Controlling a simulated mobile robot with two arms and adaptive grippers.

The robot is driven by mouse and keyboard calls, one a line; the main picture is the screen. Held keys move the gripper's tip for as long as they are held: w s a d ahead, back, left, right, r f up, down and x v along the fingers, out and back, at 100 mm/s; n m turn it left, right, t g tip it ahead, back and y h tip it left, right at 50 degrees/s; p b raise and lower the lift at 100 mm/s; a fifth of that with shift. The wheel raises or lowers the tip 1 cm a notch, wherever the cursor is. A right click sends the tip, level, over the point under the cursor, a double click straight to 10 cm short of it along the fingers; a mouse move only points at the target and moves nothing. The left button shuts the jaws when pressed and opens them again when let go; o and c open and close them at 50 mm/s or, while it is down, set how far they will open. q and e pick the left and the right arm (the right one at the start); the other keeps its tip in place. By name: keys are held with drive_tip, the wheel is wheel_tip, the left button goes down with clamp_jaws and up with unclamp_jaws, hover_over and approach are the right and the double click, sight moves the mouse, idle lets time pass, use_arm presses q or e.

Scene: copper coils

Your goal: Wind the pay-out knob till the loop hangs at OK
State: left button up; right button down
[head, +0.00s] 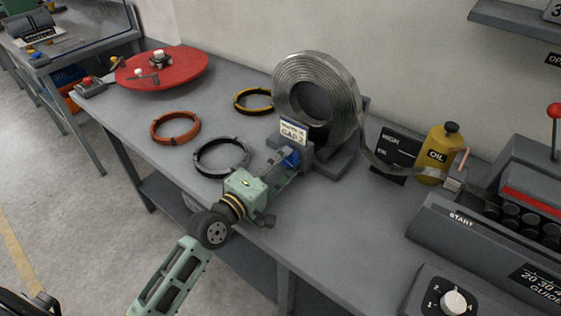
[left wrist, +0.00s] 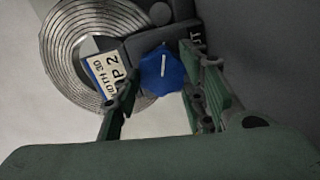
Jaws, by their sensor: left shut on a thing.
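The blue pay-out knob (head: 291,157) sits low on the front of the coil stand. It shows with a white pointer line in the left wrist view (left wrist: 162,66). My left gripper (head: 286,164) is shut on the knob, one finger on each side. The grey metal coil (head: 321,84) stands upright above it. Its strip (head: 380,164) sags to the right, across a dark gauge board (head: 397,148) marked HIGH and OK. The strip crosses the board below the OK lettering; any lower mark is hidden. My right gripper is not in view.
A yellow oil can (head: 440,153) stands right of the board. The feeder machine (head: 462,222) and a numbered dial (head: 453,302) are at right. Orange (head: 175,128), black (head: 222,157) and yellow-black (head: 253,101) rings and a red turntable (head: 185,68) lie left.

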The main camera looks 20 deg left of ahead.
use_arm(q)
drive_tip(key=shift+w+a+r+m, duration=0.1)
drive_tip(key=shift+r+m, duration=0.3)
drive_tip(key=o, duration=1)
drive_tip(key=shift+o, duration=0.5)
drive_tip(key=shift+f, duration=0.2)
drive_tip(key=shift+s+a+f, duration=0.1)
drive_tip(key=shift+s+f, duration=0.05)
drive_tip(key=shift+s, duration=0.45)
drive_tip(key=v, duration=1.1)
